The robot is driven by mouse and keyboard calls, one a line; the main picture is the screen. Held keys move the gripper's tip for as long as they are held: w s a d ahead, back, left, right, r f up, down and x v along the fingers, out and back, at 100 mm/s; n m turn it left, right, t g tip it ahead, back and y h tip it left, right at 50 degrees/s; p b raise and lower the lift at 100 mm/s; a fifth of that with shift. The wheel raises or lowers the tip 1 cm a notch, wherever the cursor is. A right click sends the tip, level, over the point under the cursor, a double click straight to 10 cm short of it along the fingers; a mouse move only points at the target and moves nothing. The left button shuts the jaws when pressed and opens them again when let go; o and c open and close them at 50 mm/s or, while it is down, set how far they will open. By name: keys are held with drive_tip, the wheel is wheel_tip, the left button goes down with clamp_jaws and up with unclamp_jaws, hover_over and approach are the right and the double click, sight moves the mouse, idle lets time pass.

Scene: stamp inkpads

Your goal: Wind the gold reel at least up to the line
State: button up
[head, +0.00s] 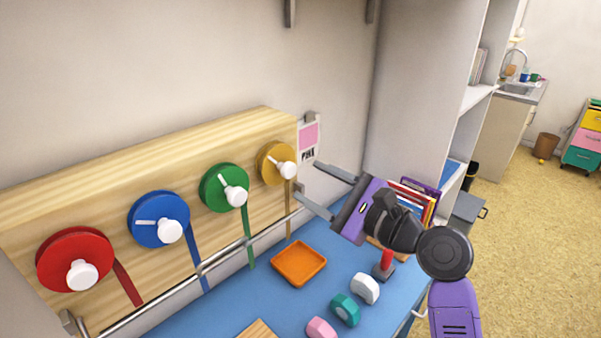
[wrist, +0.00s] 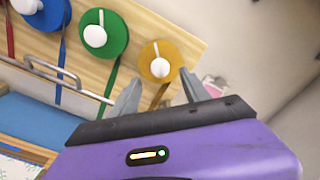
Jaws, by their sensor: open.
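The gold reel (head: 268,156) is the rightmost of the reels on the upright wooden board, with a white crank knob (head: 288,169) at its lower right. A gold ribbon (head: 289,207) hangs from it down past a metal rail (head: 240,246). My gripper (head: 312,178) is open and empty, its two fingers pointing left toward the gold reel and apart from it. In the wrist view the gold reel (wrist: 150,74) and its white knob (wrist: 160,68) lie just beyond the fingertips (wrist: 159,78). The ribbon's end is not clear.
Green (head: 214,190), blue (head: 149,211) and red (head: 66,248) reels sit left on the board. Below, an orange tray (head: 299,263), several small blocks and a red-handled stamp (head: 386,262) lie on the blue surface. A shelf unit (head: 427,90) stands right.

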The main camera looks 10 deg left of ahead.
sight(291, 172)
drive_tip(key=shift+x, duration=2.55)
clamp_jaws()
